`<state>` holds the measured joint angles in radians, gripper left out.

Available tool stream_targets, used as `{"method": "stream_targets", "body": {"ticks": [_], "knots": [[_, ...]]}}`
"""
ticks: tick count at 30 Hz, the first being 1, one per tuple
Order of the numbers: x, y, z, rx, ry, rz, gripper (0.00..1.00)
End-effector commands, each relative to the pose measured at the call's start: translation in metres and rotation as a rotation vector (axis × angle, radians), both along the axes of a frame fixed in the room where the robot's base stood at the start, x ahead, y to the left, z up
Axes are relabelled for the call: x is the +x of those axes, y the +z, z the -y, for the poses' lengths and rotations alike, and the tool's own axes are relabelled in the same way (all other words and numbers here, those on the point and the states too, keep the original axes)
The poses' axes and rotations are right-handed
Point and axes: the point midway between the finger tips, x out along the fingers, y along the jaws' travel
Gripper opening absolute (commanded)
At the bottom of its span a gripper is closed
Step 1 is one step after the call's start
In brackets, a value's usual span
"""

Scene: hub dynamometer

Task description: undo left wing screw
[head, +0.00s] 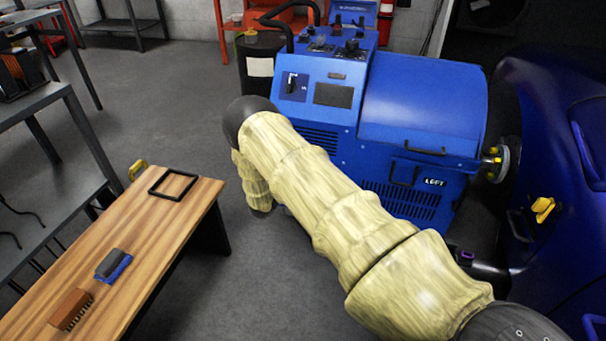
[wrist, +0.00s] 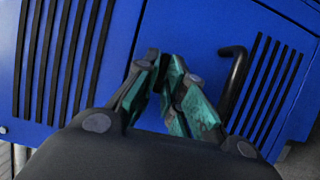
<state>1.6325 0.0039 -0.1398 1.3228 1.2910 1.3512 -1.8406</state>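No wing screw can be made out for certain in either view. The blue dynamometer unit (head: 418,100) marked "LEFT" stands in the centre right of the head view. A round hub fitting (head: 500,162) with small yellow parts sticks out of its right side. In the wrist view, my gripper (wrist: 162,62) is in front of a blue slotted panel (wrist: 195,25). Its teal-padded fingers converge and look shut at the tips, with nothing visible between them. A black bar handle (wrist: 236,75) is just right of the fingers. In the head view my gripper is hidden behind my arm.
A blue car body (head: 545,110) with a yellow part (head: 543,207) stands close on the right. Grey floor lies open between bench and unit. A dark drum (head: 258,75) stands behind.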

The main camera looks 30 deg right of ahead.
Motion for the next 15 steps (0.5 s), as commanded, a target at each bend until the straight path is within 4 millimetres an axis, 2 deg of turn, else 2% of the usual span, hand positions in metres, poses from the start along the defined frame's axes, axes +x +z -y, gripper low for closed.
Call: {"method": "stream_targets", "body": {"ticks": [1,2,11,15], "knots": [[0.0003,0.0003,-0.0002,0.000,0.000,0.001,0.24],[0.0001,0.0002,-0.0001,0.000,0.000,0.001,0.29],[-0.0009,-0.0003,-0.0003,0.000,-0.002,0.001,0.29],[-0.0029,-0.0004,-0.0072,0.001,-0.002,0.001,0.29]]}}
